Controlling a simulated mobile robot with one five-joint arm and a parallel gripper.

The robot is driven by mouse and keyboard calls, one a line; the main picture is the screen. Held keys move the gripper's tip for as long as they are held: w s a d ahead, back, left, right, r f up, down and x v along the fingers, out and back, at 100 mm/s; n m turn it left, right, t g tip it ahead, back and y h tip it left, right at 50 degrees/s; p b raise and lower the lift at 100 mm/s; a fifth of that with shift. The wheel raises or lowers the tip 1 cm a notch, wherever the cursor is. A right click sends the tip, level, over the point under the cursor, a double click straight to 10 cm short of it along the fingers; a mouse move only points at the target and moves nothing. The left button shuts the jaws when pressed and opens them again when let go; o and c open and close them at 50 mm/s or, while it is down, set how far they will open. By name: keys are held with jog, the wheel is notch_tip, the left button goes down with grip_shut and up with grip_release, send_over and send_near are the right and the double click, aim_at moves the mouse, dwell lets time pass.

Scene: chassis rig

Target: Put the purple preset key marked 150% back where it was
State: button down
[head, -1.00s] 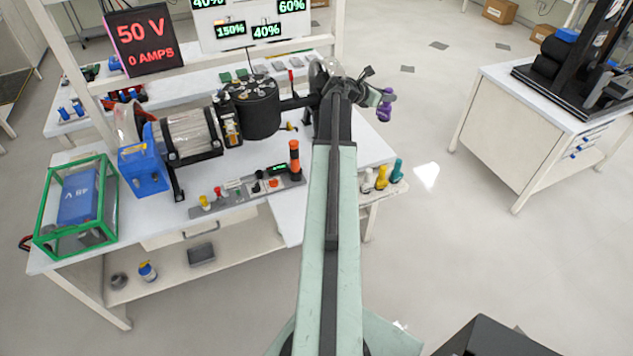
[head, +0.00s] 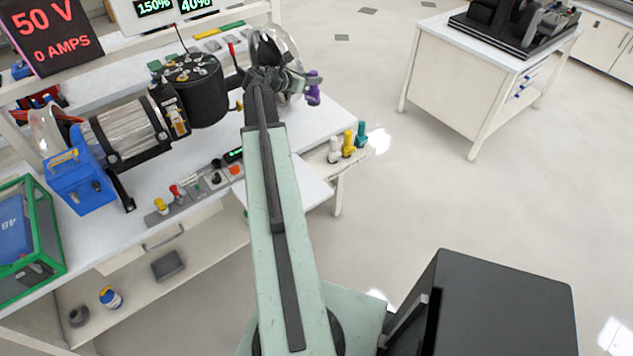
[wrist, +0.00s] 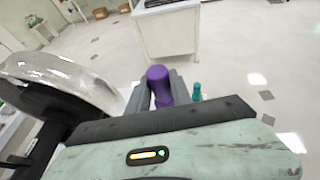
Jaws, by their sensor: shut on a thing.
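The purple key (head: 313,95) is in my gripper (head: 305,84), off the bench's far right corner in the head view. In the wrist view the purple key (wrist: 158,84) stands upright between the two grey fingers of my gripper (wrist: 157,92), which are shut on it. Its 150% marking cannot be read. White (head: 334,151), yellow (head: 348,144) and teal (head: 361,133) keys stand in a row on a small side shelf (head: 345,163) at the bench's right end. Part of the teal key (wrist: 197,92) shows beyond the fingers in the wrist view.
The bench (head: 300,125) carries a black drum (head: 195,90), a coil (head: 125,130), a blue box (head: 78,180) and a control strip (head: 200,190). A clear dome (head: 275,50) stands close behind my gripper. Open floor lies right, before another bench (head: 455,75).

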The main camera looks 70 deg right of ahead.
jog(key=s+a+f+b, duration=0.1)
jog(key=a+f+b, duration=0.2)
jog(key=f+b, duration=0.8)
jog(key=s+a+f+b, duration=0.2)
jog(key=a+f+b, duration=0.2)
jog(key=f+b, duration=0.7)
notch_tip(320, 180, down, 4)
jog(key=shift+s+a+r+m+g, duration=0.1)
jog(key=shift+s+a+m+g, duration=0.1)
jog(key=shift+s+m+g, duration=0.1)
jog(key=c, duration=1.1)
grip_release()
jog(key=shift+c, duration=0.2)
jog(key=shift+r, duration=0.15)
